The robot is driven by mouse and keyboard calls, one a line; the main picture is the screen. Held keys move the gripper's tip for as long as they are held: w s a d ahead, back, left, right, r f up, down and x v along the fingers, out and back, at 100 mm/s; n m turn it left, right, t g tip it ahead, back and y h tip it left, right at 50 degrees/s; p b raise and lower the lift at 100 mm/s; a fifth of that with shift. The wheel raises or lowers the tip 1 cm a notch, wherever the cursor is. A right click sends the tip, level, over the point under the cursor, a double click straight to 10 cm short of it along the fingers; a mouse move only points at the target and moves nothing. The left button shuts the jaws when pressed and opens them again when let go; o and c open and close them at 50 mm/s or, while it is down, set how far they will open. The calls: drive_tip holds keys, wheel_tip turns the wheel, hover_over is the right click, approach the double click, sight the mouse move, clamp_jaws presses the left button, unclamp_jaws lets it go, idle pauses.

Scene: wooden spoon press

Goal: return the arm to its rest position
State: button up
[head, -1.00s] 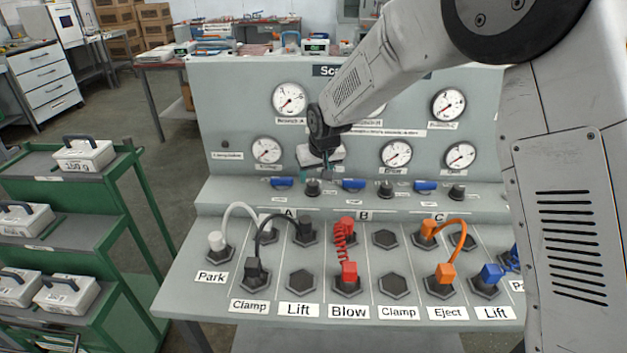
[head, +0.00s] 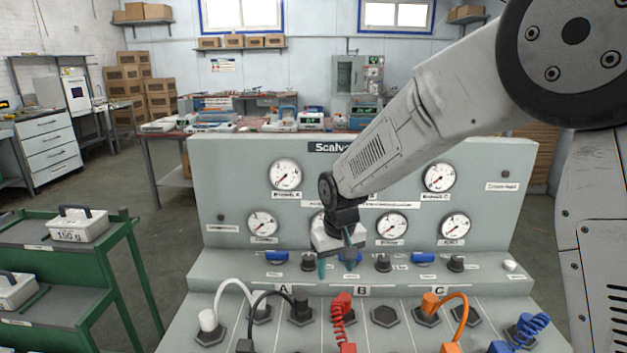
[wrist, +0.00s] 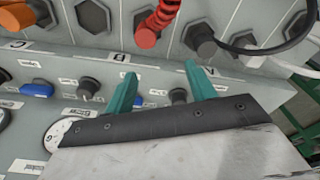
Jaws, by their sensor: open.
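My gripper (head: 337,267) hangs in front of the grey panel (head: 240,180), just above the ledge with the blue switches and black knobs. Its two teal fingers are apart with nothing between them. In the wrist view the open fingers (wrist: 160,88) point toward the ledge, and a black knob (wrist: 179,96) shows behind the gap between them. My arm reaches down to it from the upper right in the head view. The gripper covers part of a gauge and a blue switch.
A white cable (head: 232,290), a black cable, a red coiled cable (head: 339,318), an orange cable (head: 458,300) and a blue coiled cable (head: 530,328) sit in sockets on the lower deck. A green cart (head: 70,262) with weights stands at left. The floor between is clear.

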drive_tip(key=s+d+r+m, duration=0.1)
drive_tip(key=s+d+r, duration=0.3)
drive_tip(key=s+d, duration=0.3)
drive_tip(key=s+d+r+m, duration=0.1)
drive_tip(key=s+d+r, duration=0.4)
drive_tip(key=s, duration=1)
drive_tip(key=s+d+r+m, duration=0.2)
drive_tip(key=s+d+r, duration=0.3)
drive_tip(key=s+d, duration=0.4)
drive_tip(key=shift+s+d, duration=0.25)
drive_tip(key=shift+s, duration=0.85)
drive_tip(key=shift+r, duration=0.1)
